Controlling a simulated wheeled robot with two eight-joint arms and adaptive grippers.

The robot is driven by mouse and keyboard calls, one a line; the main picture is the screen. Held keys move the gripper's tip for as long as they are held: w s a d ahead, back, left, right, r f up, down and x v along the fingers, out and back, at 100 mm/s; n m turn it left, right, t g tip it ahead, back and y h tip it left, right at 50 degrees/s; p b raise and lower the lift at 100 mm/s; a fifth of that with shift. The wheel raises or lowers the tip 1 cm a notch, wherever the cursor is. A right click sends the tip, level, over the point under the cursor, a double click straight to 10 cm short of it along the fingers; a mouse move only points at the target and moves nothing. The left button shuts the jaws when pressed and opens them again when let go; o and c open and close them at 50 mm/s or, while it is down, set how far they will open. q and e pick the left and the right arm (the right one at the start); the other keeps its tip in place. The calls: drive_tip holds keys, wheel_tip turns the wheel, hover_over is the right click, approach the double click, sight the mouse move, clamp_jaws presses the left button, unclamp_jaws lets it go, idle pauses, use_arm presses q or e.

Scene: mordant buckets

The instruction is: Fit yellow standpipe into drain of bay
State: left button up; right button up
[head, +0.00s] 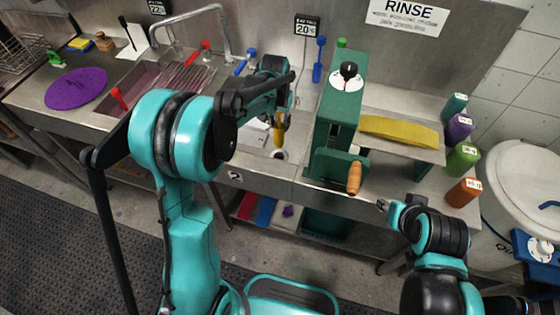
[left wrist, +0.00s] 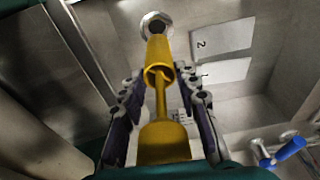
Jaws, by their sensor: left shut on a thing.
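The yellow standpipe (head: 278,131) is held by my left gripper (head: 275,108) over the sink bay marked 2. In the left wrist view the standpipe (left wrist: 158,52) runs between the two fingers of my left gripper (left wrist: 162,98), with a thin stem and wider ends. The pale drain ring (left wrist: 156,23) lies just beyond its far end and is partly covered by it. The drain (head: 278,155) also shows just below the pipe in the head view. I cannot tell whether pipe and drain touch. My right gripper (head: 383,206) is by the counter's front, its opening unclear.
A green press-like stand (head: 337,118) with a wooden handle (head: 354,178) stands right of the bay. A yellow folded cloth (head: 398,131) lies on the shelf beyond it. Tap handles, red (head: 205,46) and blue (head: 246,60), rise behind the sinks. Bottles line the right end.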

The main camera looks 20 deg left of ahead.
sight(279, 142)
use_arm(q)
wheel_tip(279, 142, down, 10)
drive_tip(key=b, duration=0.3)
drive_tip(key=shift+f, duration=0.25)
drive_tip(key=o, duration=1.2)
drive_tip(key=shift+c, duration=0.2)
drive_tip(key=shift+r, duration=0.1)
drive_tip(key=shift+r, duration=0.1)
